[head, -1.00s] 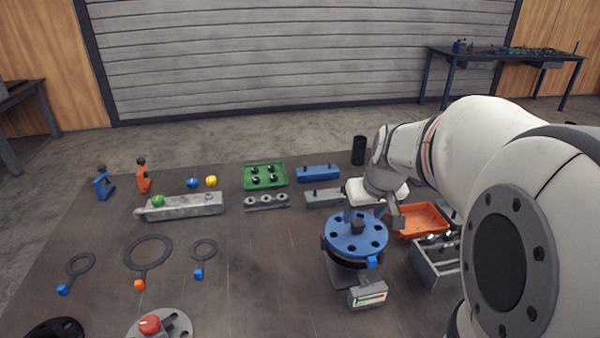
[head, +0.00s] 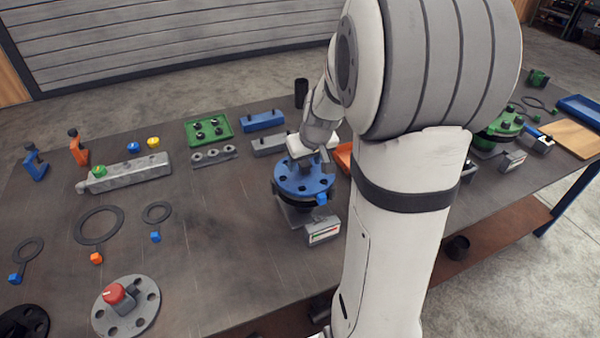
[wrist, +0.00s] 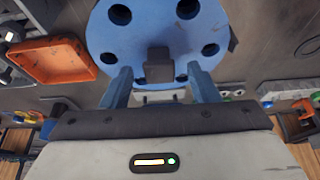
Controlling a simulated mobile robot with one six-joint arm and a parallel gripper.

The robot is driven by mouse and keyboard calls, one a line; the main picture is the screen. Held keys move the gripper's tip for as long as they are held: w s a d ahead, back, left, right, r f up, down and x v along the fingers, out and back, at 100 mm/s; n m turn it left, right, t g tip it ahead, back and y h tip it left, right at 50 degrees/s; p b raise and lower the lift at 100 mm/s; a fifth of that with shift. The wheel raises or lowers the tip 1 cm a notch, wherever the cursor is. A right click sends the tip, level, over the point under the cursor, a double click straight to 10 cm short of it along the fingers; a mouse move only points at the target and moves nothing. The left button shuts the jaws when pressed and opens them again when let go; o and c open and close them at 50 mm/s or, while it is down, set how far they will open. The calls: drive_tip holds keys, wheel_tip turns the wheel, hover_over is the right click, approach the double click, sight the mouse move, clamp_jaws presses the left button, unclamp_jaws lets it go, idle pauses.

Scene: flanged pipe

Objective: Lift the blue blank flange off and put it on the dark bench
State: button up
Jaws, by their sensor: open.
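The blue blank flange (head: 303,180) is a round disc with a ring of dark bolt holes. It sits on a dark flanged pipe on the dark bench (head: 215,250). It also shows in the wrist view (wrist: 190,45), with a dark square knob (wrist: 159,66) standing at its middle. My gripper (wrist: 158,75) is open, with its two blue fingers either side of the knob and a gap on both sides. In the head view my wrist hides the flange's far side. I cannot tell how deep the fingers reach along the knob.
A grey box with a gauge (head: 323,230) stands just in front of the flange. An orange tray (wrist: 62,60) lies beside it. Gaskets (head: 98,225) and a grey flange with a red knob (head: 125,305) lie left.

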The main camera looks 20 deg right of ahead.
clamp_jaws()
drive_tip(key=shift+r, duration=0.1)
idle(0.4)
wheel_tip(320, 180, up, 10)
drive_tip(key=shift+b, duration=0.3)
idle(0.3)
wheel_tip(320, 180, up, 5)
drive_tip(key=p, duration=0.3)
hover_over(306, 163)
drive_tip(key=shift+s, duration=0.1)
idle(0.6)
